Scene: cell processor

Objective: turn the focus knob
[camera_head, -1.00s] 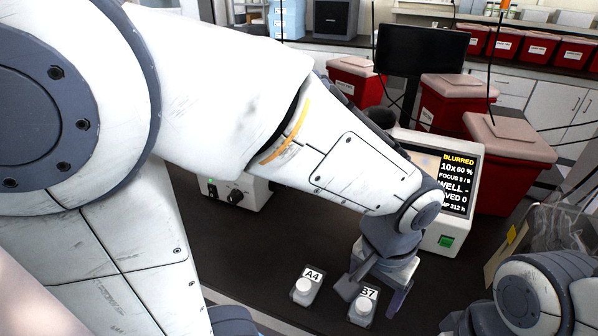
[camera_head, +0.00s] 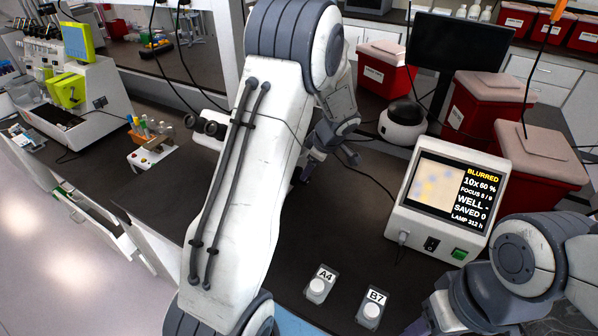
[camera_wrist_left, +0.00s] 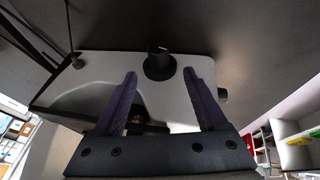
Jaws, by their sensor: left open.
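The microscope shows only in part in the head view: its eyepieces (camera_head: 205,126) stick out left of my left arm, which hides most of its body. In the left wrist view, a round black knob (camera_wrist_left: 159,65) stands out from the white microscope body (camera_wrist_left: 105,66). My left gripper (camera_wrist_left: 160,76) is open, with its purple fingertips on either side of the knob's line; I cannot tell whether they touch it. In the head view the left gripper (camera_head: 308,163) is small and partly hidden beside the arm. My right gripper (camera_head: 432,318) is at the bottom right, its jaws unclear.
A display box (camera_head: 440,200) reads BLURRED, 10x 60 %, WELL -, SAVED 0. Red bins (camera_head: 482,112) stand behind.

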